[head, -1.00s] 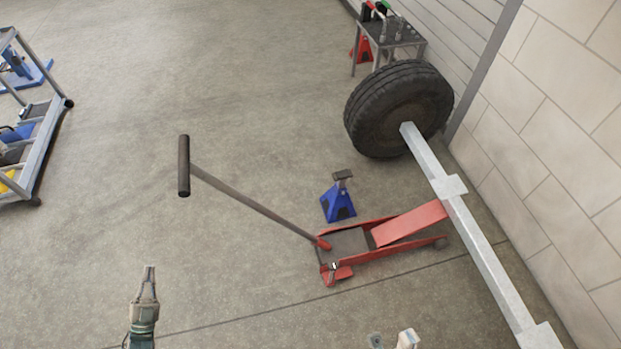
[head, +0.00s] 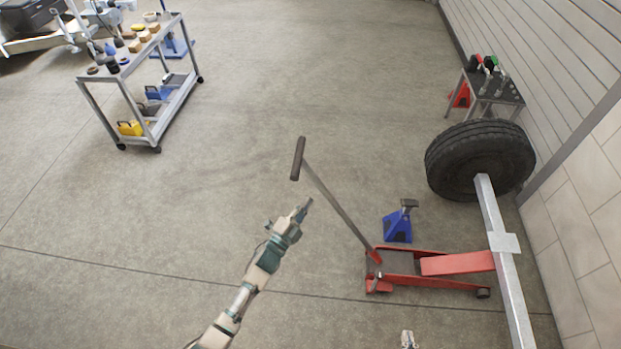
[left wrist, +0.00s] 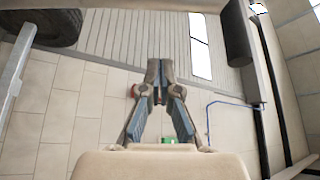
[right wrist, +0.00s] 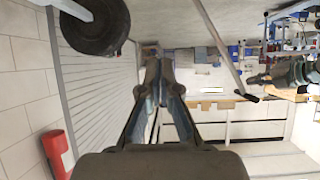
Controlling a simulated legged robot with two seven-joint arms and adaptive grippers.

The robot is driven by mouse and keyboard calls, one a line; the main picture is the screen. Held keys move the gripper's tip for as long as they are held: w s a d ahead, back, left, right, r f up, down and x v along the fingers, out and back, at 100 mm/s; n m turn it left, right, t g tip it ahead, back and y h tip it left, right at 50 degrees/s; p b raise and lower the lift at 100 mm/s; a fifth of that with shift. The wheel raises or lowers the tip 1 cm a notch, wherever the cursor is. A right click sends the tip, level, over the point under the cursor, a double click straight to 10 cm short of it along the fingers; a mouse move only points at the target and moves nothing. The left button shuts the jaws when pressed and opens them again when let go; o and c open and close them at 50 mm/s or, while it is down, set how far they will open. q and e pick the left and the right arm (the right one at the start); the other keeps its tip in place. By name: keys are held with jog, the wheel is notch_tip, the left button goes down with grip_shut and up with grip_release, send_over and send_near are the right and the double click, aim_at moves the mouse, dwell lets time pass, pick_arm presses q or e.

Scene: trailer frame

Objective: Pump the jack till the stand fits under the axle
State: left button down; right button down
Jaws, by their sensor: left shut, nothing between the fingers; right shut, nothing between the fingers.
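The red floor jack (head: 400,280) stands on the floor with its lift arm (head: 457,263) reaching to the pale axle beam (head: 512,290); I cannot tell if they touch. Its handle slants up left to a dark grip (head: 298,158). The handle also shows in the right wrist view (right wrist: 222,45). The blue stand (head: 397,226) is upright behind the jack, beside the axle, not under it. My left gripper (head: 305,205) is shut and empty, below the grip in the picture and apart from it. My right gripper (right wrist: 160,70) is shut and empty in its wrist view.
The tire (head: 480,160) is on the axle's far end, near the wall. A small metal table (head: 490,90) with tools stands behind it. A loaded grey cart (head: 150,85) stands at upper left. A red cylinder (right wrist: 58,150) is by the wall. Floor left of the jack is clear.

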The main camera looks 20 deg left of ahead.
aim_at(314, 179)
pick_arm(q)
jog(key=shift+d+r, duration=0.35)
jog(key=shift+d, duration=0.15)
pick_arm(e)
jog(key=shift+s+d+f+g, duration=0.2)
jog(key=shift+s+f+g, duration=0.35)
jog(key=shift+s, duration=0.15)
pick_arm(q)
jog(key=shift+w, duration=0.1)
